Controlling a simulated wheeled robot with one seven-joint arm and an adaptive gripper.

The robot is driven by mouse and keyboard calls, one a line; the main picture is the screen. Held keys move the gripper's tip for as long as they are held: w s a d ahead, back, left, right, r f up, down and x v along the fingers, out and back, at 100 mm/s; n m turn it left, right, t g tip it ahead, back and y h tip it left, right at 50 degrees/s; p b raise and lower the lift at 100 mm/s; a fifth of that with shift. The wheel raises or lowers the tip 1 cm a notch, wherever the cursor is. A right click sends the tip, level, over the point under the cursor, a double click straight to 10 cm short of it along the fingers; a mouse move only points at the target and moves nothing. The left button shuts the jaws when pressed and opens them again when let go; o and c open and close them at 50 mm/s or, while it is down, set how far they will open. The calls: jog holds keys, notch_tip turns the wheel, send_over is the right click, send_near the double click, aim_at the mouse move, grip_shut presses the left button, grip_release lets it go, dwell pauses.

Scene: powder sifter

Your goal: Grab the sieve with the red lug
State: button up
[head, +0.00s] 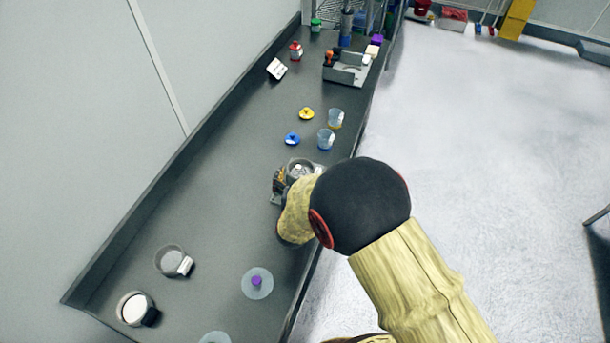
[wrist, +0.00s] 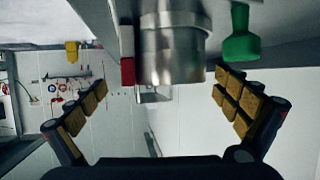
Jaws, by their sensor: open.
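A metal, round sieve (head: 301,168) stands on the bench just beyond my gripper (head: 284,184) in the head view. Part of it is hidden by my gripper and wrist. In the wrist view a shiny metal cylinder, which looks like this sieve (wrist: 172,50), hangs in from the top, with a red and white lug (wrist: 127,70) on its left side. My gripper (wrist: 160,92) is open, one finger on each side of the cylinder with gaps to both. The red lug cannot be made out in the head view.
Two round sieves or pans, one with a pale lug (head: 172,261) and one with a dark lug (head: 134,308), stand at the near left. A clear disc with a purple knob (head: 257,281) lies nearby. Blue (head: 292,139) and yellow (head: 306,114) lids and cups (head: 326,140) lie beyond. A green object (wrist: 240,42) is right.

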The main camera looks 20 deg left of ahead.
jog(key=shift+x, duration=1.2)
jog(key=c, duration=0.3)
jog(key=c, duration=0.8)
